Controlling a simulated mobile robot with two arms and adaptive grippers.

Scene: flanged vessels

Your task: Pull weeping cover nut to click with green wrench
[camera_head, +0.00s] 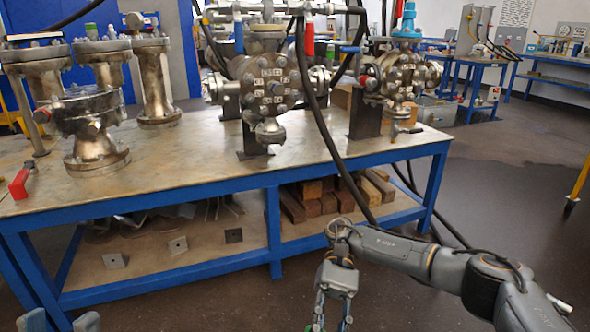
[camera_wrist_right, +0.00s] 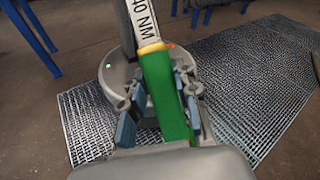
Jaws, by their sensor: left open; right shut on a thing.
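A flanged vessel (camera_head: 268,84) with a ring of numbered nuts on its round cover stands mid-bench. A similar vessel (camera_head: 400,78) with numbered nuts stands to its right. I cannot tell which nut weeps. My left gripper (camera_head: 63,318) is open and empty at the bottom left, in front of the bench; only its fingertips show. My right gripper (camera_head: 333,312) hangs low in front of the bench, away from the vessels. In the right wrist view my right gripper (camera_wrist_right: 160,108) is shut on the green wrench (camera_wrist_right: 166,92), around its green handle.
Steel flanged pipework (camera_head: 88,125) fills the left of the blue-framed bench (camera_head: 215,207). A red-handled item (camera_head: 20,182) lies at its left edge. Black hoses (camera_head: 325,135) hang before the vessels. Wood blocks (camera_head: 310,200) lie on the lower shelf. Floor at right is mostly clear.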

